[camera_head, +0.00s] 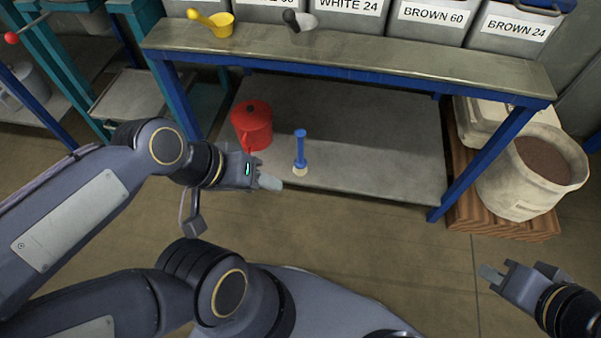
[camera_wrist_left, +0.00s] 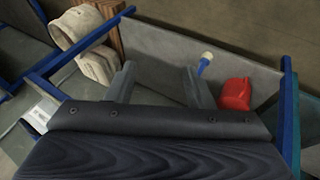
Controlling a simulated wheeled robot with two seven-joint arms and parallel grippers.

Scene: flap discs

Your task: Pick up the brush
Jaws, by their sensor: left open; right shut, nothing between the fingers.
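The brush (camera_head: 300,148) has a blue handle and pale bristles. It seems to stand upright, bristles down, near the front edge of the lower shelf (camera_head: 380,160). In the left wrist view the brush (camera_wrist_left: 204,64) shows just beyond the right-hand finger, which may hide part of it. My left gripper (camera_head: 268,182) is open and empty, in front of the shelf and left of the brush, apart from it. Its two spread fingers (camera_wrist_left: 158,82) show in the wrist view. My right gripper (camera_head: 490,274) is shut and empty at the lower right, far from the brush.
A red lidded pot (camera_head: 252,125) stands left of the brush. The upper shelf (camera_head: 350,57) overhangs, holding a yellow scoop (camera_head: 215,24) and a dark-handled scoop (camera_head: 300,20). A blue leg (camera_head: 485,160) and a sack (camera_head: 522,185) bound the right. The lower shelf's right part is clear.

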